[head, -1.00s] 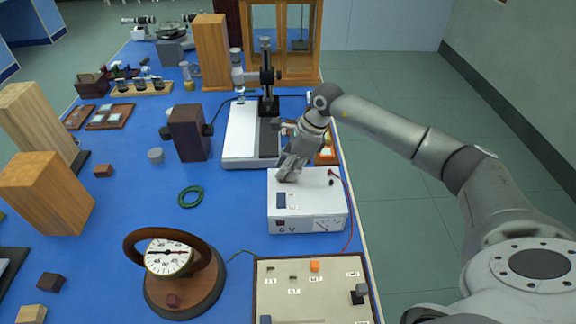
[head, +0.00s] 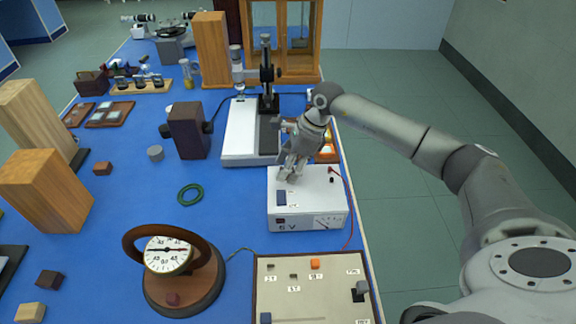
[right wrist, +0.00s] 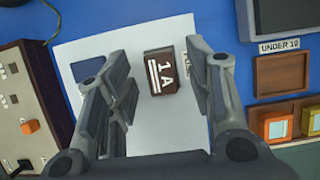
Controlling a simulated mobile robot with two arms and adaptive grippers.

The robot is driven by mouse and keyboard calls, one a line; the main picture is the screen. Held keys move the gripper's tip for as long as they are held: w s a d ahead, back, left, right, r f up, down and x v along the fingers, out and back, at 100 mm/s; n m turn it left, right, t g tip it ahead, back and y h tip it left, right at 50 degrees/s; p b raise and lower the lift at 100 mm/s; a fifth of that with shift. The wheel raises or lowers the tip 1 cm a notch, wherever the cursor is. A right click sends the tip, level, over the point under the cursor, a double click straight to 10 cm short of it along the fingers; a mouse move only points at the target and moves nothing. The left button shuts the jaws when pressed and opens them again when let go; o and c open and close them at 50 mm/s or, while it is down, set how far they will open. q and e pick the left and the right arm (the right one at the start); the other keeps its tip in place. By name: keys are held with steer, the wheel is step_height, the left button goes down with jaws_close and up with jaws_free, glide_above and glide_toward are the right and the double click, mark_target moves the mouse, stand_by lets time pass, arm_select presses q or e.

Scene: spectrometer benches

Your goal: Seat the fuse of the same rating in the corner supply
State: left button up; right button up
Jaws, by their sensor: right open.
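The white corner supply (head: 310,207) stands at the right edge of the blue bench, with a dark blue patch and two terminals on top. My right gripper (head: 288,176) is low over its top. In the right wrist view the right gripper (right wrist: 160,100) is open, its fingers on either side of a dark brown fuse (right wrist: 161,73) marked "1 A". My left gripper is not in view.
A wooden tray (right wrist: 282,74) labelled "UNDER 10" lies beyond the supply, with an orange block (right wrist: 273,124) and a yellow block (right wrist: 312,121) beside its empty compartment. A beige control panel (head: 306,295) is in front. A microscope-like stand (head: 266,80) is behind.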

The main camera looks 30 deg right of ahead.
steer(key=v, duration=1.2)
